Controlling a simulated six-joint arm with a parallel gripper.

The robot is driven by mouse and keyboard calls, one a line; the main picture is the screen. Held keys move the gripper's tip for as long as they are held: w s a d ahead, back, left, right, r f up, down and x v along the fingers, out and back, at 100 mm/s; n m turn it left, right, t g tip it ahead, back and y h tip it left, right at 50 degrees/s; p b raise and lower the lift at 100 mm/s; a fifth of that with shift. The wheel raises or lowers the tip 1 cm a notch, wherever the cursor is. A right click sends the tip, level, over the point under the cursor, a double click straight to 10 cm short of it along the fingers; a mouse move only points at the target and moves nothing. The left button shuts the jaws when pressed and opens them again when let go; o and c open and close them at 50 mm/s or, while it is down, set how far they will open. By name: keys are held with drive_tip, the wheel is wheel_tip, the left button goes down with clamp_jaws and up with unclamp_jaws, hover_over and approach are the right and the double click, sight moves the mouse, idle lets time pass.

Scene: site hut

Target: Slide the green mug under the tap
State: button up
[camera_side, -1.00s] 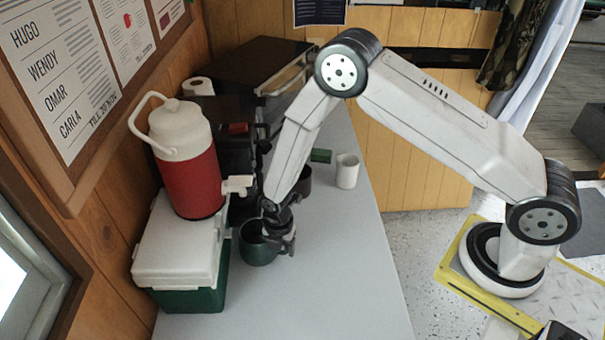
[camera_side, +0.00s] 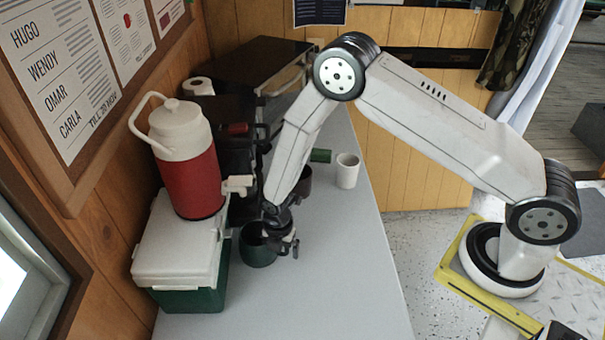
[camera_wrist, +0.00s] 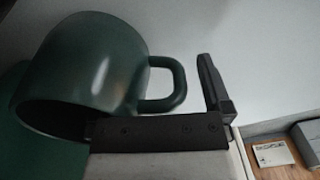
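The green mug (camera_side: 257,250) stands upright on the bench, close beside the cool box and below the white tap (camera_side: 238,185) in the side view. I cannot tell whether it is straight under the spout. My gripper (camera_side: 281,243) is at the mug's right side with its fingers apart. In the wrist view the mug (camera_wrist: 95,65) fills the left, its handle pointing right. One finger of my gripper (camera_wrist: 150,105) stands just right of the handle, with a small gap. The other finger is hidden by the mug or out of frame.
The tap belongs to a red and white drinks jug (camera_side: 188,180) on a green cool box with a white lid (camera_side: 178,250). The front bench (camera_side: 320,300) is clear.

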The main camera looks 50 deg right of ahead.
drive_tip(key=shift+r, duration=0.1)
drive_tip(key=shift+r, duration=3.8)
drive_tip(key=shift+d+r+m, duration=0.2)
drive_tip(key=shift+r+m, duration=0.2)
drive_tip(key=shift+r, duration=0.1)
drive_tip(key=s+d+r+m+t, duration=0.1)
drive_tip(key=s+d+r+m, duration=0.4)
drive_tip(key=r+m, duration=0.3)
drive_tip(key=s+d+r+m+t, duration=0.1)
drive_tip(key=s+d+r+m, duration=0.4)
drive_tip(key=m, duration=0.9)
drive_tip(key=s+r, duration=0.3)
drive_tip(key=shift+t, duration=0.4)
